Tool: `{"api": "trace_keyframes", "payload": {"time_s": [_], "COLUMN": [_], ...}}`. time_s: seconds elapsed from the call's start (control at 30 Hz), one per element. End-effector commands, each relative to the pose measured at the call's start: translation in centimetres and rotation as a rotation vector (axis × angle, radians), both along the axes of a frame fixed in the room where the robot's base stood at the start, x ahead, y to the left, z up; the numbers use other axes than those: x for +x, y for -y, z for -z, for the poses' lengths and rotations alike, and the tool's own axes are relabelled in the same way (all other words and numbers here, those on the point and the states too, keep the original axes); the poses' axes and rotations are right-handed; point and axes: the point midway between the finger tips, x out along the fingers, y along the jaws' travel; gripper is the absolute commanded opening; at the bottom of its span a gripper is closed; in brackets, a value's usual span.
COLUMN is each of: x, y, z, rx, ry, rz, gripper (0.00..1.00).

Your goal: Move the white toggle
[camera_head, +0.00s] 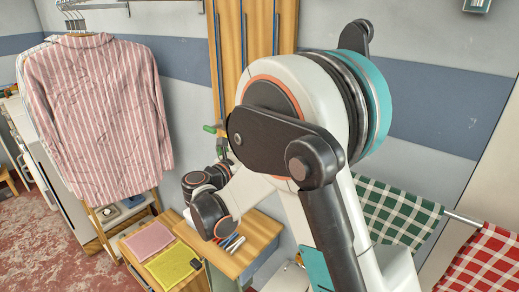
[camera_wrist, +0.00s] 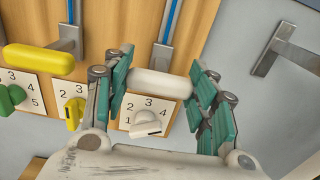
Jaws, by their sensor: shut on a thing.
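The white toggle (camera_wrist: 161,84) is a rounded horizontal bar on a metal lever in a wooden board (camera_wrist: 115,25). My gripper (camera_wrist: 162,74) has its teal-padded fingers at the two ends of this bar and is shut on it. Below the bar is a white knob (camera_wrist: 147,122) on a numbered plate, apart from the fingers. In the head view my arm hides the toggle and most of the gripper.
A yellow bar (camera_wrist: 40,60), a yellow knob (camera_wrist: 73,113) and a green knob (camera_wrist: 12,98) are to the left on the board. A metal bracket (camera_wrist: 280,45) is on the wall at right. A striped shirt (camera_head: 97,110) hangs left; folded cloths (camera_head: 150,240) lie below.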

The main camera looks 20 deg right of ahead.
Motion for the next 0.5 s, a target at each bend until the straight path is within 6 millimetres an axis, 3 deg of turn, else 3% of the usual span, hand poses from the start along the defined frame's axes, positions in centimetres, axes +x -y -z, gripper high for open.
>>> {"api": "trace_keyframes", "payload": {"time_s": [0.33,0.37,0.43,0.5], "x": [-0.18,-0.19,-0.19,-0.16], "y": [0.06,0.06,0.06,0.06], "z": [0.56,0.57,0.56,0.5], "rx": [0.008,0.008,0.008,0.006], "ry": [-0.004,-0.004,-0.003,-0.003], "rz": [0.003,0.003,0.002,0.002], "gripper": [0.09,0.55,0.7,0.73]}}
